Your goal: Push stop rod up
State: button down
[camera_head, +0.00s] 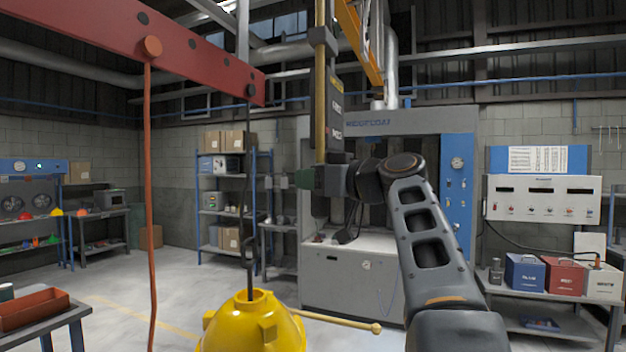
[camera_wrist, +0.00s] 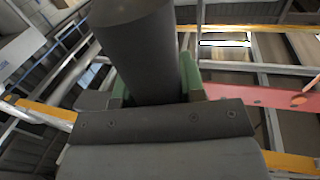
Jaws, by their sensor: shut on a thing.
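A tall brass-yellow rod, which I take as the stop rod (camera_head: 320,90), stands upright in the head view. A dark collar (camera_head: 322,37) sits around its upper part. My gripper (camera_head: 306,178) is at the rod's lower end, with green fingertips pointing left. In the wrist view, the green fingers (camera_wrist: 155,88) are on both sides of a thick dark cylinder (camera_wrist: 135,45) and are shut on it. I take this cylinder as the rod's shaded lower end. The contact itself is hidden in the head view.
A red beam (camera_head: 130,35) crosses upper left, with an orange cord (camera_head: 149,200) hanging from it. A yellow bell-shaped body (camera_head: 252,325) is below on a dark hanging line. A grey-blue cabinet (camera_head: 345,270) stands behind my arm. Benches and shelves line the walls.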

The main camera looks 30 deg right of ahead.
aim_at(317, 163)
notch_tip(317, 163, up, 4)
jog(key=shift+f+p, duration=0.2)
jog(key=shift+p, duration=0.95)
jog(key=shift+f, duration=0.15)
jog(key=c, duration=0.7)
grip_release()
jog(key=shift+s+d+f+b, duration=0.15)
jog(key=shift+s+d+b, duration=0.1)
jog(key=shift+s+b, duration=0.2)
jog(key=b+v, duration=0.3)
jog(key=v, duration=0.9)
jog(key=shift+s, duration=0.4)
jog(key=shift+d, duration=0.1)
